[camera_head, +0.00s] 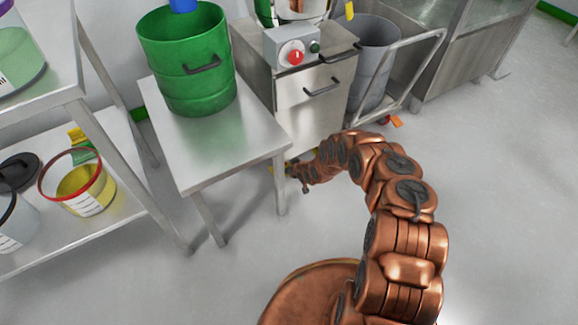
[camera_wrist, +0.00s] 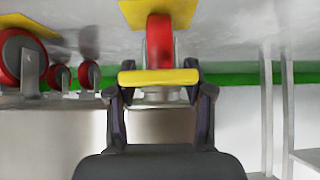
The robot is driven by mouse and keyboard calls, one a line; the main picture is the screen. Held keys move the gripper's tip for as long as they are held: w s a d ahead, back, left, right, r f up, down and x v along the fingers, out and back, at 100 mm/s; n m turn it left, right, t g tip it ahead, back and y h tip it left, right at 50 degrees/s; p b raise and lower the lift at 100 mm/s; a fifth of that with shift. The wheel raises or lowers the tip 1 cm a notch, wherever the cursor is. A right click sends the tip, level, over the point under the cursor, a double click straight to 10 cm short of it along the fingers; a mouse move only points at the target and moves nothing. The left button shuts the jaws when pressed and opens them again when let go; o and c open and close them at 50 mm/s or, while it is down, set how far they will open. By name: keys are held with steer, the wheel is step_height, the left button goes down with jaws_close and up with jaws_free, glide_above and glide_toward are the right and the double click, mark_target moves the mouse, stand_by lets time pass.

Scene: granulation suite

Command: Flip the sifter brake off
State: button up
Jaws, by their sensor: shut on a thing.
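The sifter's steel cabinet (camera_head: 312,98) stands at the top middle of the head view, with a control box on it. In the wrist view, which looks upside down, a yellow brake bar (camera_wrist: 158,77) lies crosswise at a red caster wheel (camera_wrist: 160,40) under a steel body. My gripper (camera_wrist: 160,95) has one dark finger at each end of the bar and is shut on it. In the head view my gripper (camera_head: 297,175) is low by the cabinet's foot, beside a small bit of yellow; its fingers are too small to make out there.
A steel table (camera_head: 235,155) carries a green drum (camera_head: 190,60) just left of my gripper, its leg close by. A shelf (camera_head: 120,215) with tubs is further left. A grey bin (camera_head: 370,60) on a cart stands right. The floor at right is clear.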

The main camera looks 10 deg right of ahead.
steer(key=shift+w+d+r+g+p, duration=0.15)
steer(key=shift+r+g+p, duration=0.15)
steer(key=shift+g+p, duration=0.35)
steer(key=shift+f+g+h+p, duration=0.1)
steer(key=shift+g+h+p, duration=0.3)
steer(key=shift+g, duration=0.35)
steer(key=o, duration=1.2)
steer(key=shift+c, duration=0.2)
steer(key=shift+v, duration=3.35)
steer(key=shift+s+r, duration=0.3)
steer(key=shift+r, duration=0.05)
